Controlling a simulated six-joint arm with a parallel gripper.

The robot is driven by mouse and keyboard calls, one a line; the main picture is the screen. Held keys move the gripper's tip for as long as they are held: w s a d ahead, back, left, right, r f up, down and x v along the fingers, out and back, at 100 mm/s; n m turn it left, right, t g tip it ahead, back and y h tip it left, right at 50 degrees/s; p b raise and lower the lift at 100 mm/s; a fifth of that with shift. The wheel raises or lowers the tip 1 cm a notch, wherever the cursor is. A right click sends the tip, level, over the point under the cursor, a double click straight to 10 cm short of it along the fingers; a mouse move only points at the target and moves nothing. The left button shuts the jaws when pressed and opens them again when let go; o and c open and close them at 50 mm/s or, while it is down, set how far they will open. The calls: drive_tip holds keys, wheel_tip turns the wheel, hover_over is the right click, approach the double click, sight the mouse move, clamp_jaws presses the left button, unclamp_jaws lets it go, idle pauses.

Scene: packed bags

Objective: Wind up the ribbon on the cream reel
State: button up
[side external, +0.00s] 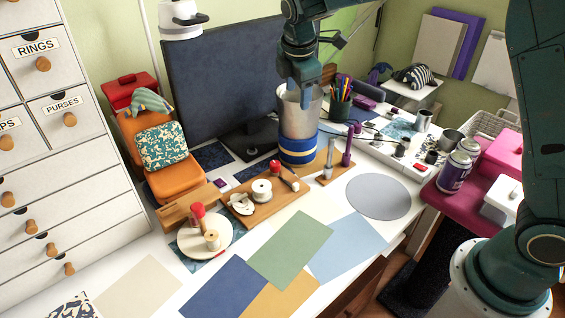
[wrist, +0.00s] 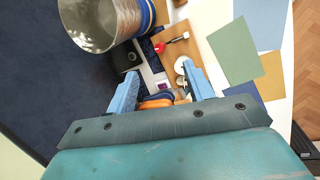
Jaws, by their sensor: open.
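Two small reels stand on the white desk in the side view. A white reel (side external: 261,188) is on a wooden board (side external: 243,205) with a red-topped part. A smaller cream reel (side external: 212,239) with a tan middle is on a round pale base (side external: 217,226) nearer the front left. I cannot tell which the task means, and no loose ribbon end is clear. My gripper (side external: 302,97) is open and empty, pointing down by a metal canister's mouth, well above the reels. In the wrist view my fingers (wrist: 160,75) are apart, with a pale reel (wrist: 182,65) beyond them.
The metal canister (side external: 299,118) with blue and yellow bands is close to my gripper; it fills the wrist view's top left (wrist: 100,20). A dark monitor (side external: 222,80) stands behind. Coloured sheets (side external: 290,248) lie flat in front. A cluttered white tray (side external: 390,145) is at right.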

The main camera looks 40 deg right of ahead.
drive_tip(key=w+f+g+y, duration=0.1)
drive_tip(key=w+f, duration=0.5)
drive_tip(key=g+y, duration=0.2)
hover_over(275, 163)
wheel_tip(275, 163, down, 7)
drive_tip(key=shift+f, duration=0.2)
drive_tip(key=shift+f, duration=0.15)
wheel_tip(275, 163, down, 14)
drive_tip(key=shift+r, duration=0.2)
drive_tip(key=c, duration=1)
